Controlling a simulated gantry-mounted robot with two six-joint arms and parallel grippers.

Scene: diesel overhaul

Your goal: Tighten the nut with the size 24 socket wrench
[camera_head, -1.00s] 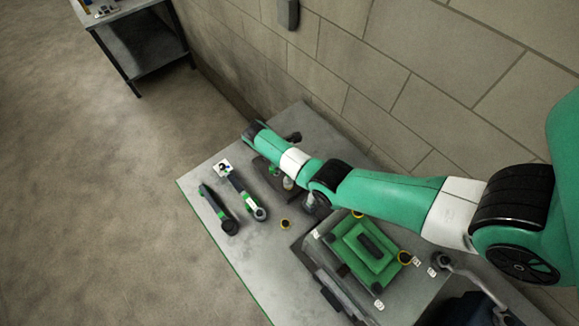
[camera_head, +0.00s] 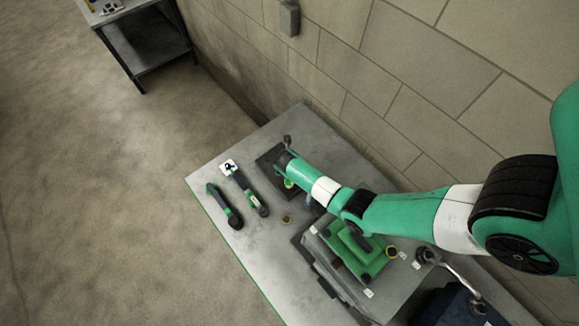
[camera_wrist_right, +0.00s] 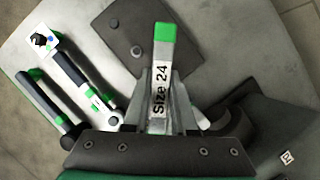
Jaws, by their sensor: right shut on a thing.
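My right gripper (camera_wrist_right: 160,95) is shut on the size 24 socket wrench (camera_wrist_right: 160,100), whose pale handle has a green end and reads "Size 24". The wrench's socket end is hidden in the right wrist view. In the head view my right arm reaches in from the right, and its gripper (camera_head: 290,182) is over the bench near the dark plate (camera_head: 268,163). My left gripper is not in view.
Two dark-and-green tools (camera_head: 225,206) (camera_head: 245,190) lie on the grey bench (camera_head: 255,255), with a white card (camera_head: 228,166) at one. A green-topped block (camera_head: 355,252) stands nearer, below my arm. A silver tool (camera_head: 455,270) is at lower right. A block wall runs behind.

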